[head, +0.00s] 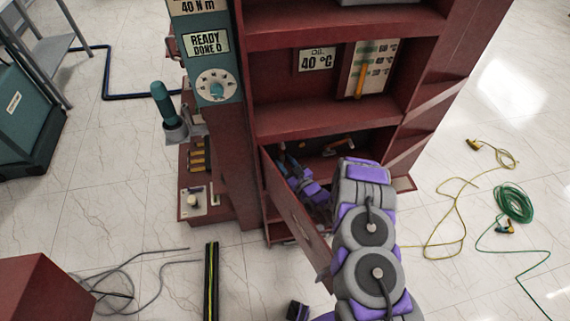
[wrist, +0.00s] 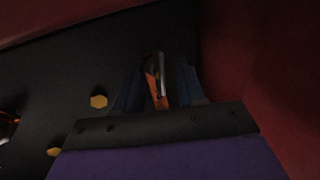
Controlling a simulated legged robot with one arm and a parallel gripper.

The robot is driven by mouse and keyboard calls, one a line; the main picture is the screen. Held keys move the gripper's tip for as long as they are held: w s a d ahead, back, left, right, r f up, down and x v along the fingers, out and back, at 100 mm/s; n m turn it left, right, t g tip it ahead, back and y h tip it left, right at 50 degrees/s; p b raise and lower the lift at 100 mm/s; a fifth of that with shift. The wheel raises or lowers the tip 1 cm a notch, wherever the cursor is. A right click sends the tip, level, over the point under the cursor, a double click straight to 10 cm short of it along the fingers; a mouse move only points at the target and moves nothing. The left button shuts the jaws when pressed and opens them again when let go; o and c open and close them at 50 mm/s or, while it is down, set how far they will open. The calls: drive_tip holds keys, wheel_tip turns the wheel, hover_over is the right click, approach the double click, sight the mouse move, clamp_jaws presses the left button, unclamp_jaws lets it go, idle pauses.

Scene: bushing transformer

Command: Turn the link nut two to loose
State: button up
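The open lower compartment of the red cabinet (head: 325,115) holds a dark panel (wrist: 60,70) with yellow hex nuts (wrist: 98,101) and orange-handled parts. One orange handle (wrist: 157,88) with a dark metal top stands between my gripper's (wrist: 158,82) blue fingers in the wrist view. The fingers look spread, with gaps beside the handle; contact is not visible. In the head view my gripper (head: 288,168) reaches into the compartment behind the open door (head: 295,210). An orange-handled part (head: 338,146) shows further right inside. No label tells which is link nut two.
Red walls lie close to my gripper in the wrist view. A teal panel (head: 205,60) with a dial stands left of the shelves. Yellow cable (head: 440,220), green hose (head: 513,203) and grey cable (head: 110,275) lie on the tiled floor.

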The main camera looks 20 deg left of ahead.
drive_tip(key=shift+w+d+r, duration=0.1)
drive_tip(key=shift+d, duration=0.1)
drive_tip(key=shift+c, duration=0.8)
clamp_jaws()
drive_tip(key=shift+r+n+p, duration=0.25)
drive_tip(key=shift+n+p, duration=0.05)
drive_tip(key=shift+p, duration=0.35)
drive_tip(key=shift+a+n+h+p, duration=0.1)
drive_tip(key=shift+n+h+p, duration=0.25)
drive_tip(key=shift+p, duration=0.3)
drive_tip(key=shift+f, duration=0.15)
unclamp_jaws()
drive_tip(key=shift+o, duration=0.8)
drive_tip(key=shift+a+f, duration=0.1)
drive_tip(key=shift+a, duration=0.1)
